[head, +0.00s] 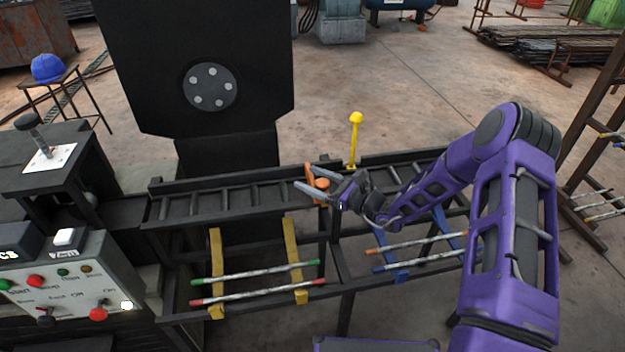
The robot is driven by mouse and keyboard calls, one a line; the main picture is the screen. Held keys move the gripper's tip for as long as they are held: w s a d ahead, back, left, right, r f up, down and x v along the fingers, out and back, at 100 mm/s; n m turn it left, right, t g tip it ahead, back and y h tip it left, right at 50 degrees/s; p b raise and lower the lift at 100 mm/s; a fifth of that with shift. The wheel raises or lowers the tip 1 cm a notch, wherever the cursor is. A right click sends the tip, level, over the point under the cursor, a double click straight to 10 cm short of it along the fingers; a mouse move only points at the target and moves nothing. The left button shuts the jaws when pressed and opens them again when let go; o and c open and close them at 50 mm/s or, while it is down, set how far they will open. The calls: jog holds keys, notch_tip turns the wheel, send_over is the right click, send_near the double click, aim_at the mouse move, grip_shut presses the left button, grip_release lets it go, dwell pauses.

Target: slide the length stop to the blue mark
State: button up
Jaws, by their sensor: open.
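An orange block (319,184), which looks like the length stop, sits on the rail of the roller track (225,197) near its middle. My gripper (307,178) reaches it from the right. Its two grey fingers are spread and point left, with the orange block between or just under them. I cannot tell whether they touch it. The gripper's wrist hides part of the track to the right. I cannot make out a blue mark on the rail; it may be hidden by my arm.
A yellow-knobbed post (355,138) rises from the far rail, close behind my gripper. A rack below holds rods with green (255,272), red, orange and blue ends. A black machine plate (195,65) stands behind. A control panel (60,280) is at the lower left.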

jog(key=shift+c, duration=0.2)
grip_shut()
dwell(1.2)
